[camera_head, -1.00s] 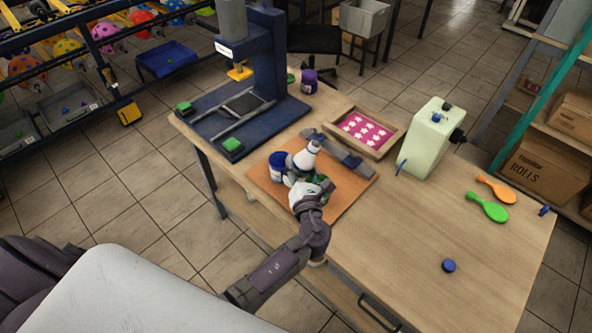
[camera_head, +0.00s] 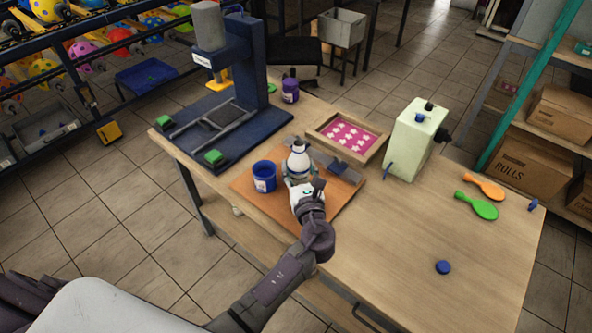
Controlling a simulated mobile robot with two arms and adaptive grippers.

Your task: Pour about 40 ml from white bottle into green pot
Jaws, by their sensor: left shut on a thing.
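The white bottle (camera_head: 298,161) is above the orange-brown mat (camera_head: 243,188), roughly upright, with its narrow top upward. My left gripper (camera_head: 302,187) is shut on the bottle from the near side and covers its lower part. A blue pot (camera_head: 264,177) stands open on the mat, left of the bottle and apart from it. I cannot clearly make out the green pot; the gripper and bottle hide that part of the mat. I cannot see any liquid flowing. My right gripper is not in view.
A dark blue press (camera_head: 240,70) stands back left, with a purple pot (camera_head: 290,90) beside it. A framed pink star screen (camera_head: 348,134) and a pale green machine (camera_head: 414,140) are behind. Orange (camera_head: 484,187) and green (camera_head: 478,206) paddles lie right. The table's front right is mostly clear.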

